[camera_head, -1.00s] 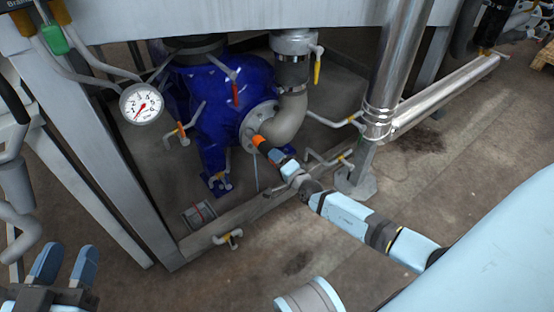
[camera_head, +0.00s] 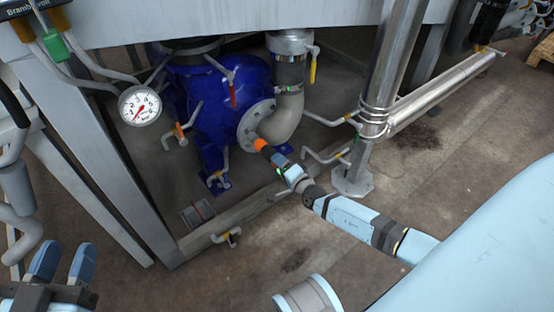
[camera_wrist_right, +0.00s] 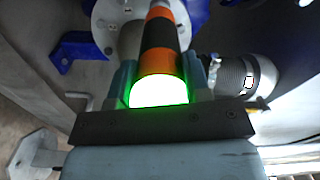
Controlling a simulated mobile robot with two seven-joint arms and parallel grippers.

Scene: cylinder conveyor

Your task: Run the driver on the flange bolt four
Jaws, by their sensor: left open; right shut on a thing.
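The orange-and-black driver (camera_wrist_right: 160,35) is held between the fingers of my right gripper (camera_wrist_right: 163,80), with a bright green-white glow at its near end. In the head view the driver's orange part (camera_head: 261,144) points at the grey pipe flange (camera_head: 253,127) on the blue pump. The flange (camera_wrist_right: 103,30) shows in the right wrist view with a few bolts on its rim (camera_wrist_right: 108,50). Which is bolt four I cannot tell. The driver's far tip is out of view, so contact with a bolt cannot be seen. My left gripper (camera_head: 68,262) is open and empty at lower left.
The blue pump (camera_head: 215,100) sits under a steel frame (camera_head: 110,130). A grey elbow pipe (camera_head: 285,122) curves beside the flange. A pressure gauge (camera_head: 140,105) hangs left. Floor is open at right.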

